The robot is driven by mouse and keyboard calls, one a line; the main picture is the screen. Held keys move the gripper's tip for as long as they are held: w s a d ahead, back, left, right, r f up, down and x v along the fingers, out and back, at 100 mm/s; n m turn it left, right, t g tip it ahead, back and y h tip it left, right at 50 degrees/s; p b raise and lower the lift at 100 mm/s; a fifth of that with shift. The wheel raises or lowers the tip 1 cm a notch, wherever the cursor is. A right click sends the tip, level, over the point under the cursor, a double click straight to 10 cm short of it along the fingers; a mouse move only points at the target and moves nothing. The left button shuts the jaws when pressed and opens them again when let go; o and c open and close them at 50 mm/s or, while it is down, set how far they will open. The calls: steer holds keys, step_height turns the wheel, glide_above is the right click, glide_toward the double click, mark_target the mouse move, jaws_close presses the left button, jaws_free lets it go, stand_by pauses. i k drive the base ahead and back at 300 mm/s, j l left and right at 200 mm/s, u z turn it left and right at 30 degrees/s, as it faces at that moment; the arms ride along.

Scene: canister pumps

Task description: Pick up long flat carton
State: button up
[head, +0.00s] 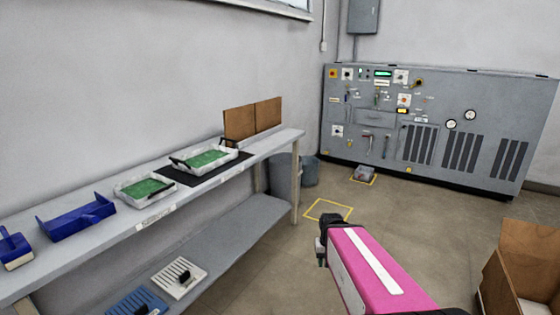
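No thing is clearly recognisable as a long flat carton. Two brown upright panels or flat boxes (253,119) stand side by side at the far end of the bench; I cannot tell whether either is the carton. An open brown cardboard box (530,245) is cut off at the lower right. My gripper (321,256) is at the end of my pink arm, low in the middle of the view, over the floor and right of the bench. It is small and dark, and its fingers do not show clearly. I see nothing held in it.
A grey bench (110,238) with a lower shelf runs along the left wall. It bears two white trays with green boards (205,158) and blue holders (75,217). Grey bins (309,171) stand behind its far end. A grey control cabinet (440,125) lines the back.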

mark_target(267, 113)
steer(key=i+l+z, duration=0.35)
steer(key=i, duration=0.5)
steer(key=i+z, duration=0.3)
steer(key=i, duration=0.6)
steer(key=i+l+u, duration=0.1)
steer(key=i+u, duration=0.25)
steer(key=i, duration=0.25)
steer(key=i+l+u, duration=0.35)
steer(key=i, duration=0.2)
steer(key=i+l+u, duration=0.35)
steer(key=i, duration=0.2)
